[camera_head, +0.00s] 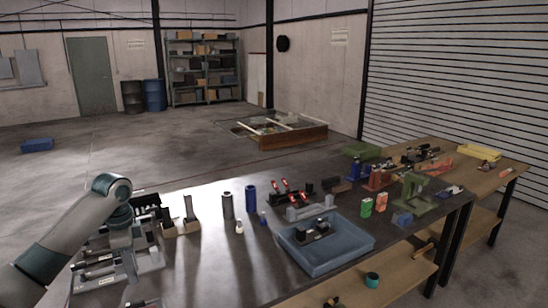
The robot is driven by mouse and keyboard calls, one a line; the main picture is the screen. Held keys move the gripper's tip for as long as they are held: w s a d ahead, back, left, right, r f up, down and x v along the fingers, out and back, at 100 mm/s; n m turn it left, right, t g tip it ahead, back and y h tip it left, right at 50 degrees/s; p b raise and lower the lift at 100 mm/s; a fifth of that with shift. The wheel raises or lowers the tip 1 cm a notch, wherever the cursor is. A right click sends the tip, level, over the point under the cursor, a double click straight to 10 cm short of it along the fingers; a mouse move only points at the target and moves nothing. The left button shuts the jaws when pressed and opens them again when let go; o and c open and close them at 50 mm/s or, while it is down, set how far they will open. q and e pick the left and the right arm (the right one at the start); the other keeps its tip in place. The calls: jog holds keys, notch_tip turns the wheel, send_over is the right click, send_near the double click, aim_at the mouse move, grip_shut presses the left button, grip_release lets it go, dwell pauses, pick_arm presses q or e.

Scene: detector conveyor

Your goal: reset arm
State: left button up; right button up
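My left arm comes in from the lower left, and its wrist points down over the left end of the dark table (215,265). My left gripper (128,262) is small and dim against the grey fixtures (145,262) there; whether its fingers are open or shut cannot be told. I see nothing clearly held in it. My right arm and gripper are not in view.
A blue tray (340,258) with a dark part in it stands right of the middle. The table's front middle is bare.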

pick_arm(q)
jog(key=s+d+f+n+t+h, duration=0.1)
jog(key=s+d+f, duration=0.8)
jog(key=f, duration=0.3)
jog(key=s+d+f+n+t, duration=0.1)
jog(key=s+d+f, duration=0.8)
jog(key=f, duration=0.3)
jog(key=s+d+f+n, duration=0.2)
jog(key=s+f+n, duration=0.15)
jog(key=s, duration=0.85)
jog(key=s+a+r+n+t, duration=0.25)
jog(key=s+n, duration=0.35)
jog(key=s, duration=0.7)
notch_tip(320, 180, down, 29)
jog(key=g+b, duration=0.2)
jog(key=s+a+f+b, duration=0.1)
jog(key=s+a+f, duration=0.1)
jog(key=s+f, duration=0.7)
jog(key=s+a+f+m+g, duration=0.1)
jog(key=s+a+f, duration=0.1)
jog(key=s+f, duration=0.7)
notch_tip(320, 180, down, 2)
jog(key=shift+s+f+y+b, duration=0.1)
jog(key=shift+s+y+b, duration=0.3)
